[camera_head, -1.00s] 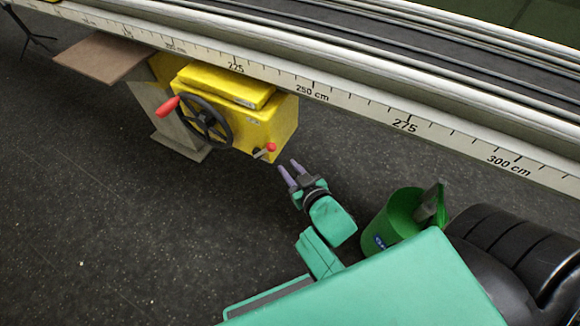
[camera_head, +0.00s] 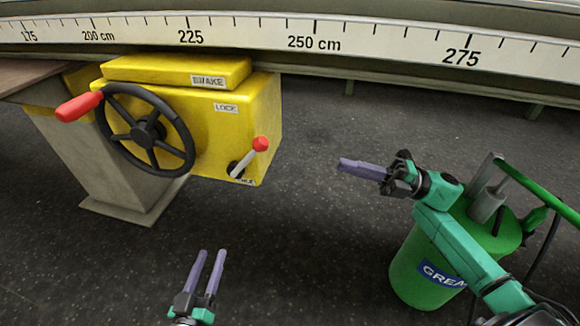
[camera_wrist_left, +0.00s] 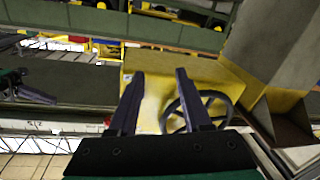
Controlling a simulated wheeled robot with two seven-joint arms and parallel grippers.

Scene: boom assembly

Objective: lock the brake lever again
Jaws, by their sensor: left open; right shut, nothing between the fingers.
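The brake lever (camera_head: 248,157) is a short light-grey arm with a red knob, on the lower right front of the yellow brake box (camera_head: 212,125). It slants up and to the right from its black pivot. A LOCK label is above it; a label at the pivot is partly hidden. My left gripper (camera_head: 211,253) is open and empty, below the box in the head view, fingers pointing up toward it. In the left wrist view the box (camera_wrist_left: 155,85) shows between and beyond the fingers. My right gripper (camera_head: 341,165) is shut and empty, right of the lever and apart from it.
A black handwheel (camera_head: 148,131) with a red handle sticks out left of the lever. A grey pedestal (camera_head: 105,165) stands below it. A white scale rail (camera_head: 370,40) runs along the top. A green bucket (camera_head: 418,265) stands by my right arm. Dark floor between is clear.

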